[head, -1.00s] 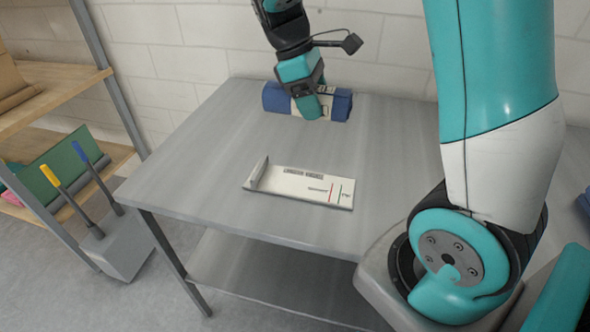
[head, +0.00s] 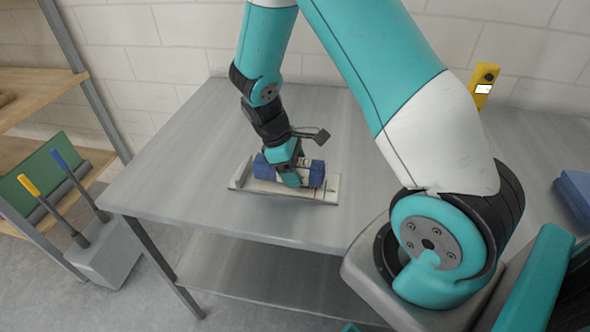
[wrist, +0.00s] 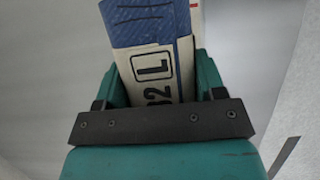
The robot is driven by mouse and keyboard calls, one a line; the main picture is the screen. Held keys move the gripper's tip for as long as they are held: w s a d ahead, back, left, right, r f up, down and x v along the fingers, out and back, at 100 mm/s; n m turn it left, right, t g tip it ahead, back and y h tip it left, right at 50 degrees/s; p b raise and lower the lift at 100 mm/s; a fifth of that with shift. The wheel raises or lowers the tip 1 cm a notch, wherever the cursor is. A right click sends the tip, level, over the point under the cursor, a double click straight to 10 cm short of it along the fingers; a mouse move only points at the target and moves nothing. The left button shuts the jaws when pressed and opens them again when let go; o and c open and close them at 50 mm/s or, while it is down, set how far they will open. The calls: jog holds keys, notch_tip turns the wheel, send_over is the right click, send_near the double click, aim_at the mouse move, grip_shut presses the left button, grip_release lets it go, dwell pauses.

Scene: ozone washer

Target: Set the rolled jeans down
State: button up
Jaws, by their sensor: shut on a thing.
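The rolled jeans (head: 264,167) are a blue bundle with a pale paper band. My gripper (head: 290,176) is shut on them, over the white board with an upright left end (head: 322,194) on the grey table. In the wrist view the jeans (wrist: 177,28) sit between the teal fingers (wrist: 160,88), and the band reads "32 L". The fingers hide part of the roll. I cannot tell whether the jeans touch the board.
The grey table (head: 185,190) is clear around the board. A blue folded item (head: 575,190) lies at the right edge. A yellow device (head: 485,82) is on the back wall. A wooden shelf (head: 40,88) and a grey bin (head: 108,250) with handled tools stand left.

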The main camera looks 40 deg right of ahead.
jog(key=shift+f, duration=0.45)
jog(key=shift+f, duration=0.1)
jog(key=o, duration=1.2)
jog(key=shift+c, duration=0.2)
jog(key=b+v, duration=0.1)
jog(key=v, duration=1)
jog(key=shift+a+r+b, duration=0.15)
jog(key=shift+r+b, duration=0.15)
jog(key=s+a+r+t+y, duration=0.1)
jog(key=s+a+r+y, duration=0.2)
jog(key=s+a+r, duration=0.3)
jog(key=s+a+r+t+y, duration=0.2)
jog(key=s+a+r, duration=0.4)
jog(key=s+a, duration=0.6)
jog(key=shift+s+m+t+y, duration=0.3)
jog(key=shift+s+y, duration=0.6)
